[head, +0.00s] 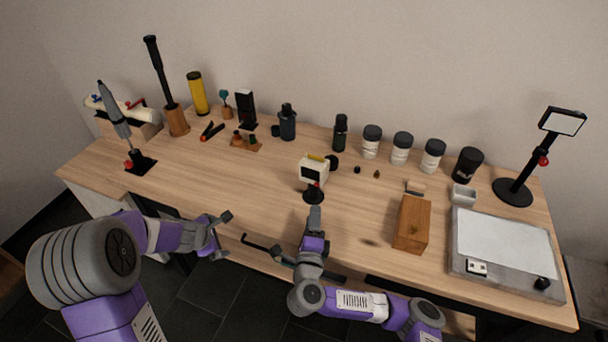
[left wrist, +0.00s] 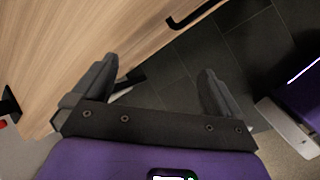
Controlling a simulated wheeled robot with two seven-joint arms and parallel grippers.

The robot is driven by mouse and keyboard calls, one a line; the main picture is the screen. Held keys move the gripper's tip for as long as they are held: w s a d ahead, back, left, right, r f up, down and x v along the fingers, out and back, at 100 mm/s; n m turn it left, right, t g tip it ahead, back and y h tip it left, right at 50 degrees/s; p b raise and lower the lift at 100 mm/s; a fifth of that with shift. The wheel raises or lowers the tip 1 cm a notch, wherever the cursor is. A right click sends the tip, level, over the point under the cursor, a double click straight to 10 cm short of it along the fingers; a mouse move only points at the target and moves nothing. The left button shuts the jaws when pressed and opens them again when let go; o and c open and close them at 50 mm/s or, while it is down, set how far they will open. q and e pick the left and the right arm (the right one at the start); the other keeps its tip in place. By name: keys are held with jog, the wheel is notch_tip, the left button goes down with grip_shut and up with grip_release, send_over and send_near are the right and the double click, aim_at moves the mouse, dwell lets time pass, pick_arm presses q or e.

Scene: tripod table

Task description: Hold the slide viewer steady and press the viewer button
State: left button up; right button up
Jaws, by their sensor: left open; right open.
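The slide viewer (head: 313,171) is a small cream box with a dark window, a yellow strip on top and a dark round part at its right. It stands upright on a small black round base (head: 313,196) near the middle of the table. A red spot shows low on its front; I cannot tell whether this is the button.
A wooden block (head: 411,223) and a grey light panel (head: 500,248) lie at the right. A lamp stand (head: 514,190) is at the far right. Jars and bottles (head: 402,148) line the back. A tool on a stand (head: 115,112) is at the left. The front left tabletop is clear.

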aim_at(310, 169)
pick_arm(q)
jog(key=w+d+r+n+t, duration=0.1)
jog(key=w+d+r+n, duration=0.1)
jog(key=d, duration=0.2)
jog(key=w+d+r+n+h, duration=0.1)
jog(key=w+d+r+n, duration=0.1)
jog(key=d, duration=0.3)
jog(key=w+d+r+n+t+h, duration=0.1)
jog(key=w+d+r+n, duration=0.1)
jog(key=w+d+r, duration=0.1)
jog(key=shift+w+d+n+t, duration=0.3)
jog(key=shift+w+d, duration=0.15)
jog(key=shift+d, duration=0.25)
jog(key=w+d+r+t, duration=0.1)
jog(key=d+r, duration=0.2)
jog(key=w+d+r+n+t+h, duration=0.1)
jog(key=d+r, duration=0.1)
jog(key=d, duration=0.2)
jog(key=w+d+r+n+t+h, duration=0.1)
jog(key=d+r, duration=0.2)
jog(key=d, duration=0.1)
jog(key=shift+d+r, duration=0.1)
jog(key=shift+r, duration=0.2)
jog(key=shift+t, duration=0.3)
jog(key=x, duration=0.7)
jog(key=shift+w+f, duration=0.1)
jog(key=c, duration=0.9)
jog(key=shift+c, duration=0.4)
pick_arm(e)
grip_shut()
